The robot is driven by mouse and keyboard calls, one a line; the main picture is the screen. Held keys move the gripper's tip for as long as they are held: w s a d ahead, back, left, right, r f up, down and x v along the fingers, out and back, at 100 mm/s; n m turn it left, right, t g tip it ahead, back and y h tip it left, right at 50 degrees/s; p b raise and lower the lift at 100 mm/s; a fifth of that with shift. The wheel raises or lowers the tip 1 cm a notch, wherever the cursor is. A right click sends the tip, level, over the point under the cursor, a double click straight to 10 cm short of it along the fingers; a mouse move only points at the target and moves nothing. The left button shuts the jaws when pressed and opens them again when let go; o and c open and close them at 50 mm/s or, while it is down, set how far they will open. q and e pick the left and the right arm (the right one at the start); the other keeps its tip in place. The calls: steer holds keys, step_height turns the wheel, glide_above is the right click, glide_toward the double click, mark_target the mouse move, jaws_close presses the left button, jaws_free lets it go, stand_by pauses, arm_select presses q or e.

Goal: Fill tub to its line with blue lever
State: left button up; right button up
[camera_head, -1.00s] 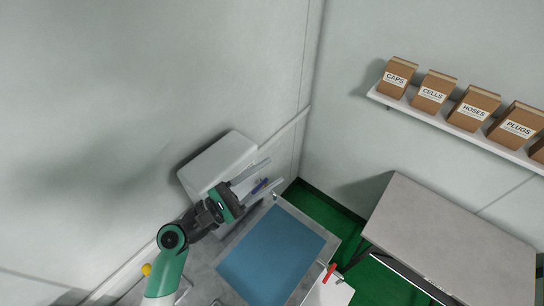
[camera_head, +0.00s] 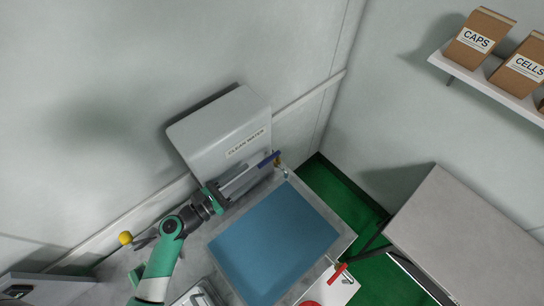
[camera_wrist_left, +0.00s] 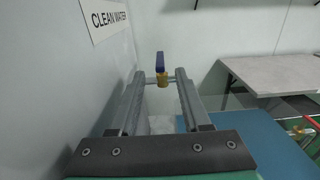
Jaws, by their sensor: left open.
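The blue lever (camera_head: 268,158) sits on a brass tap (camera_head: 277,163) at the front of a grey tank (camera_head: 218,133) labelled CLEAN WATER. In the left wrist view the blue lever (camera_wrist_left: 160,62) stands upright on the brass tap (camera_wrist_left: 162,80). My left gripper (camera_head: 262,170) is open, its long fingers reaching towards the tap. In the wrist view its fingertips (camera_wrist_left: 161,76) frame the tap left and right; I cannot tell whether they touch it.
A red handle (camera_head: 338,272) is at the tub's right corner. A yellow knob (camera_head: 125,238) is at the left. A grey table (camera_head: 465,225) stands right, and a wall shelf (camera_head: 490,85) holds boxes. Green floor (camera_head: 340,197) shows between tub and table.

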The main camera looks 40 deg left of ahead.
mark_target(272, 156)
arm_select(q)
steer(key=w, duration=1)
steer(key=shift+w+d+b, duration=0.1)
steer(key=shift+d+b, duration=0.25)
steer(key=shift+d, duration=0.05)
jaws_close()
stand_by(0.6)
